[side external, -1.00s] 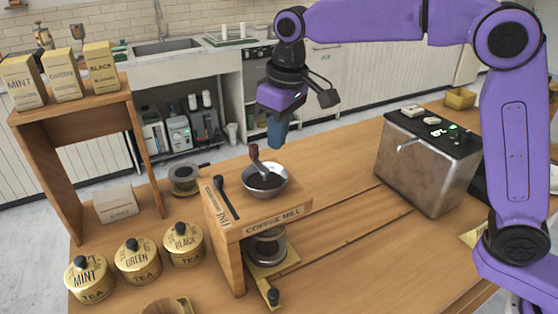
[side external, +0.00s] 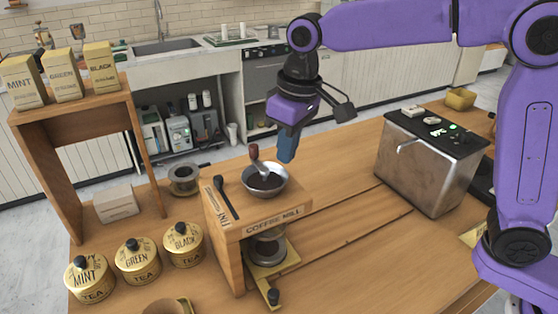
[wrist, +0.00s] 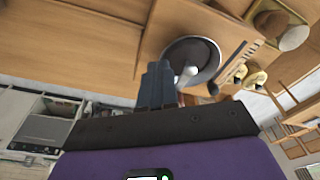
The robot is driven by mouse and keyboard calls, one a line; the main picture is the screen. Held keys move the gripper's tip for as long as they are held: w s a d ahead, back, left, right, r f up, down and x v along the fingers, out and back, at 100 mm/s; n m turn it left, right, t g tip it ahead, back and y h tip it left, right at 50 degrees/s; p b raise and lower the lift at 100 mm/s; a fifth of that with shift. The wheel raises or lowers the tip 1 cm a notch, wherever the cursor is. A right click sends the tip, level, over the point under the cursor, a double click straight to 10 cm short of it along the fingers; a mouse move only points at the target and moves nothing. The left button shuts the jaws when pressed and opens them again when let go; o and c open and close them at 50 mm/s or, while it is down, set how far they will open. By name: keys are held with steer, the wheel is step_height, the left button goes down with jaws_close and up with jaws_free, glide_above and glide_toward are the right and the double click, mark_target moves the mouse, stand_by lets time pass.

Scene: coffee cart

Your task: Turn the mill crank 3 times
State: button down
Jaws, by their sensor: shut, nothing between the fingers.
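The coffee mill (side external: 224,236) is a wooden box with a metal bowl (side external: 284,187) of dark grounds on top. Its crank (side external: 256,160) has a red-brown grip that rises at the bowl's back left. In the wrist view the mill bowl (wrist: 214,62) shows beyond the fingertips, with the light crank arm (wrist: 188,74) partly hidden behind them. My gripper (side external: 286,157) has blue fingers pointing down, just behind and right of the bowl, apart from the crank. The fingers (wrist: 156,72) are shut together and hold nothing.
A black lever (side external: 222,196) lies on the mill's top. Tea tins (side external: 137,261) stand at the left, below a wooden shelf (side external: 80,110) with tea boxes. A metal machine (side external: 425,165) stands at the right. The counter between mill and machine is clear.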

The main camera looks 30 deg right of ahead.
steer(key=shift+s, duration=0.65)
steer(key=shift+s+a, duration=0.5)
steer(key=shift+s, duration=0.25)
steer(key=shift+s+a, duration=0.55)
steer(key=shift+a, duration=0.1)
steer(key=shift+a, duration=0.1)
